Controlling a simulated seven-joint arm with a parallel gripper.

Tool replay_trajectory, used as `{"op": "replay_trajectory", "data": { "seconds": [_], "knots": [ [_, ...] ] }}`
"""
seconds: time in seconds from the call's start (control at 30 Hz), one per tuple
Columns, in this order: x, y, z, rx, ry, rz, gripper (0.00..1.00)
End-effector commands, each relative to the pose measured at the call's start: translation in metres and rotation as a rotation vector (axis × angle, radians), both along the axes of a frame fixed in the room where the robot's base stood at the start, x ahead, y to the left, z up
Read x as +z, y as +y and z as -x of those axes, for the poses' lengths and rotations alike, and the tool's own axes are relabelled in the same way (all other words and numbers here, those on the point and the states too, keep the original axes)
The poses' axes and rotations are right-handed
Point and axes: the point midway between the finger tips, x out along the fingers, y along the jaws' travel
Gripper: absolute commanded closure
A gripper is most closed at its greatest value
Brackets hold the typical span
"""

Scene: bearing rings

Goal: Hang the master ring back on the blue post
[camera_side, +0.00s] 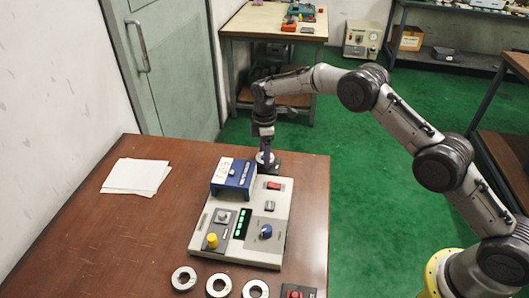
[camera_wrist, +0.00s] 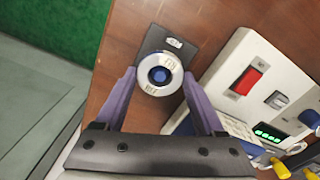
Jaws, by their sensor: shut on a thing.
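The master ring (camera_wrist: 171,63) is a pale metal ring with dark lettering on its face. My gripper (camera_wrist: 160,76) is shut on it, with one purple finger on each side. The blue post (camera_wrist: 160,75) shows inside the ring's hole, roughly centred, so the ring looks lined up around it. How far down the post the ring sits I cannot tell. The post's dark base plate (camera_wrist: 176,44) with a small label lies on the table. In the side view my gripper (camera_side: 265,154) points down at the base plate (camera_side: 274,169), behind the tester; the post is mostly hidden there.
The tester (camera_side: 276,213), with a blue block (camera_side: 233,176) on its back left, stands close to the post. Three loose rings (camera_side: 219,285) lie at the table's front, beside a red-button box (camera_side: 297,291). Papers (camera_side: 135,177) lie at left. The table's back edge is near.

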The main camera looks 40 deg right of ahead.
Motion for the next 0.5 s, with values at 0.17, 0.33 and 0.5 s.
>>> {"op": "replay_trajectory", "data": {
  "seconds": [0.17,0.33,0.5],
  "knots": [
    [-0.0025,0.0000,-0.0004,0.000,-0.002,0.000,1.00],
    [-0.0055,0.0000,-0.0003,0.000,-0.001,-0.001,1.00],
    [-0.0079,0.0001,-0.0003,0.000,-0.001,-0.001,1.00]
  ]
}}
